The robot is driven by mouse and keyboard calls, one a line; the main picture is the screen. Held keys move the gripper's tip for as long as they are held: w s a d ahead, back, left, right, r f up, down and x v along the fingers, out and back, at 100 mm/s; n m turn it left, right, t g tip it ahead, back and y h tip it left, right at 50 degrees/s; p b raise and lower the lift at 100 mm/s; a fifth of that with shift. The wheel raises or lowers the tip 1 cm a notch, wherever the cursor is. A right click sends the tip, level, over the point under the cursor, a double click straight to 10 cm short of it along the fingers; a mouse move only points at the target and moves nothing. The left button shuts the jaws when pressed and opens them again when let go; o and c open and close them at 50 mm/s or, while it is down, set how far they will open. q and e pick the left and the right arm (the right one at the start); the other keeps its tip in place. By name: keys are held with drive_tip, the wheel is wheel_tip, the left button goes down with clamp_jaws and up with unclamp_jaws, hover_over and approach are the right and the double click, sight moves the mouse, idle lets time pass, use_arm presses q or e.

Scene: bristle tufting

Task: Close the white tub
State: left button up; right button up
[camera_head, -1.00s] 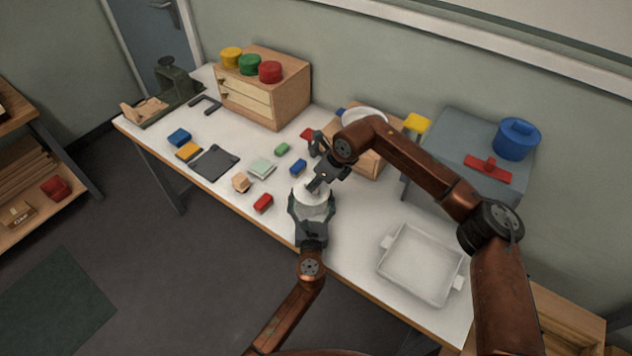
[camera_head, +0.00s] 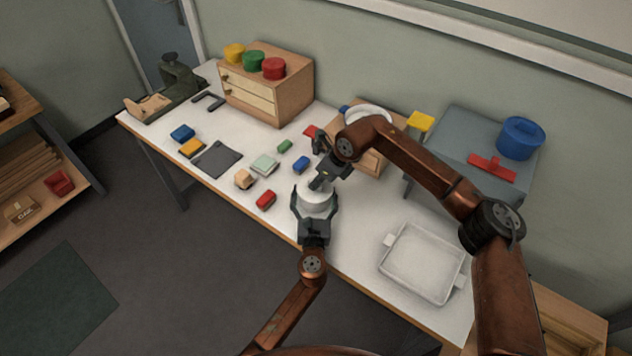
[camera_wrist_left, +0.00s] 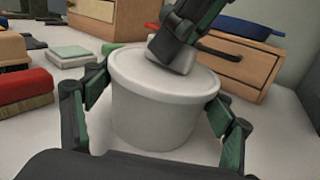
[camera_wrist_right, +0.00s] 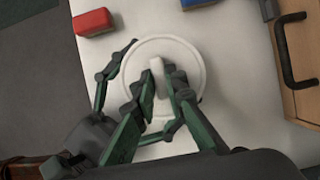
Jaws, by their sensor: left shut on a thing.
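The white tub (camera_wrist_left: 155,118) stands upright on the table, and my left gripper (camera_head: 314,212) is shut around its sides. A round white lid (camera_wrist_right: 188,52) lies flat over the tub's top and looks level with the rim all round in the left wrist view. My right gripper (camera_wrist_right: 160,90) comes down from above, tilted, with its fingertips on both sides of the lid's pale raised handle (camera_wrist_right: 159,77). They lie close to the handle; whether they press on it I cannot tell. The tub's lower front is partly hidden by my left gripper.
A red block (camera_head: 265,199) and a blue block (camera_head: 301,164) lie near the tub. A wooden drawer box (camera_head: 372,160) stands close behind my right gripper. A white tray (camera_head: 424,264) lies at the right. Bare tabletop lies between tub and tray.

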drive_tip(key=shift+v, duration=1.6)
use_arm(q)
drive_tip(key=o, duration=1.8)
drive_tip(key=shift+c, duration=0.2)
drive_tip(key=shift+s, duration=0.1)
drive_tip(key=s, duration=1.1)
drive_tip(key=shift+s+a, duration=0.15)
drive_tip(key=shift+s, duration=0.25)
